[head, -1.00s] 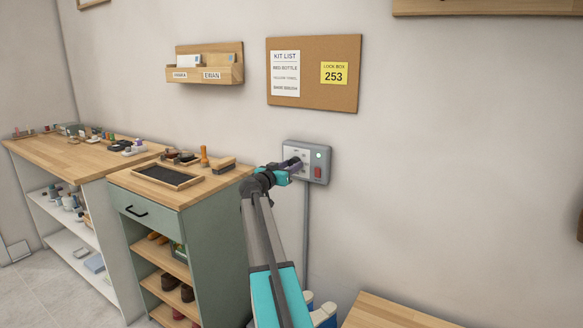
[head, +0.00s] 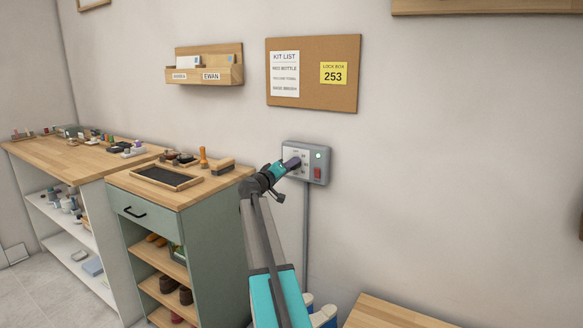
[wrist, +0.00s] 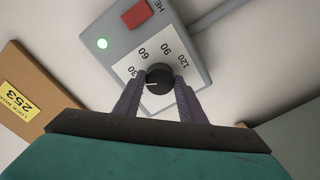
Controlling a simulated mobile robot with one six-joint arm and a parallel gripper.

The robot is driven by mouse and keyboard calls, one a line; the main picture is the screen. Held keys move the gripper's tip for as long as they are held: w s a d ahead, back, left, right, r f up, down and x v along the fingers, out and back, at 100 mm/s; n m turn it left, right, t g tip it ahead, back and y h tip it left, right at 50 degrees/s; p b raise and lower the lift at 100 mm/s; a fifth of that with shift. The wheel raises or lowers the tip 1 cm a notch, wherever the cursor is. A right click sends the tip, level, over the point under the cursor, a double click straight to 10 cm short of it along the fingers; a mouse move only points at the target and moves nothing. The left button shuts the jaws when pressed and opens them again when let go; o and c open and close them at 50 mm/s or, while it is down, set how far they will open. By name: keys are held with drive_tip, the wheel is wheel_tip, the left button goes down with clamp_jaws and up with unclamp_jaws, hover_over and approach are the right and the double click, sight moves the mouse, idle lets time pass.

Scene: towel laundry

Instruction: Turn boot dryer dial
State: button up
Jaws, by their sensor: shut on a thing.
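The boot dryer control box (head: 320,152) is grey and hangs on the wall right of centre in the head view. In the wrist view the box (wrist: 120,42) shows a white scale plate marked 30, 60, 90 and 120. The round black dial (wrist: 158,76) sits on that plate, its white line pointing left, just below the 30. My gripper (wrist: 158,82) has one finger on each side of the dial and is shut on it. In the head view my gripper (head: 292,163) reaches the box and hides the dial.
A green light (head: 318,155) is lit on the box above a red switch (head: 318,173). A conduit (head: 306,235) runs down from the box. A green cabinet (head: 148,212) stands left of my arm; a corkboard (head: 312,98) hangs above.

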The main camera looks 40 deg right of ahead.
drive_tip(key=n, duration=0.2)
drive_tip(key=n+p, duration=0.1)
drive_tip(key=shift+w+a+n, duration=0.2)
drive_tip(key=shift+a+n, duration=0.05)
drive_tip(key=shift+n, duration=0.15)
drive_tip(key=n+p, duration=0.1)
drive_tip(key=n, duration=0.2)
drive_tip(key=shift+r+n+p, duration=0.1)
drive_tip(key=shift+n+p, duration=0.2)
drive_tip(key=shift+p, duration=0.1)
drive_tip(key=shift+s+d+n+p, duration=0.1)
drive_tip(key=shift+n+p, duration=0.85)
drive_tip(key=shift+n, duration=0.85)
drive_tip(key=o, duration=1)
drive_tip(key=shift+s+d, duration=0.1)
drive_tip(key=shift+o, duration=0.2)
